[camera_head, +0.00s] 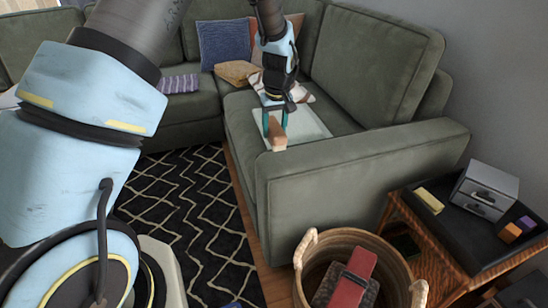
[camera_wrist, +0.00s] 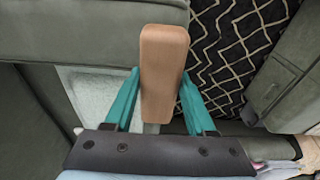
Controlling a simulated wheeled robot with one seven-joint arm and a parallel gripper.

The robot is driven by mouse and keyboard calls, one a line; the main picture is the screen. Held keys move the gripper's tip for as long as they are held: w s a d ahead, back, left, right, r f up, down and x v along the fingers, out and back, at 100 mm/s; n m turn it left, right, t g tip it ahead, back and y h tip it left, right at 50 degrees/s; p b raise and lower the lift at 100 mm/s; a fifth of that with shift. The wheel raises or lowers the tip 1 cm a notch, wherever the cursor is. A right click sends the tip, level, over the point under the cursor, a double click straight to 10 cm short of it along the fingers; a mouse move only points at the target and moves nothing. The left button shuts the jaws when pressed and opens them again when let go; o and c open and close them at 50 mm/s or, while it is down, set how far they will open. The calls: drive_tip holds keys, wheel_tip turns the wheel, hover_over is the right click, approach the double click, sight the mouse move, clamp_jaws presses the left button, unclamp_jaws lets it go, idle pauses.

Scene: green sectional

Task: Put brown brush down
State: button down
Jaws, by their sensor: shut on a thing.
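The brown brush (camera_head: 277,134) is in my gripper (camera_head: 276,112), over the front edge of the green sectional's seat, close to the armrest. In the wrist view the brush (camera_wrist: 163,72) shows as a long brown block with rounded corners. The teal fingers of my gripper (camera_wrist: 160,102) stand on either side of it and are shut on it. The brush's underside is hidden, and I cannot tell whether it touches the sofa. A pale flat tray or mat (camera_head: 305,124) lies on the seat beside and behind the gripper.
A wicker basket (camera_head: 303,250) with a red item (camera_head: 353,281) stands in front of the armrest (camera_head: 365,155). A side table (camera_head: 455,235) at right holds a small drawer box (camera_head: 484,190) and small blocks. Cushions (camera_head: 225,44) lie at the back. The patterned rug (camera_head: 190,215) looks mostly clear.

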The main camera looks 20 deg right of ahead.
sight(275, 129)
drive_tip(key=shift+f+p, duration=0.45)
drive_tip(key=shift+f, duration=3.45)
drive_tip(key=shift+a+f, duration=0.1)
drive_tip(key=shift+c, duration=1.1)
unclamp_jaws()
drive_tip(key=r, duration=0.4)
drive_tip(key=s+r+b, duration=0.1)
drive_tip(key=r, duration=0.7)
drive_tip(key=shift+s+a+b, duration=0.1)
drive_tip(key=shift+s+b, duration=0.25)
drive_tip(key=shift+s, duration=0.05)
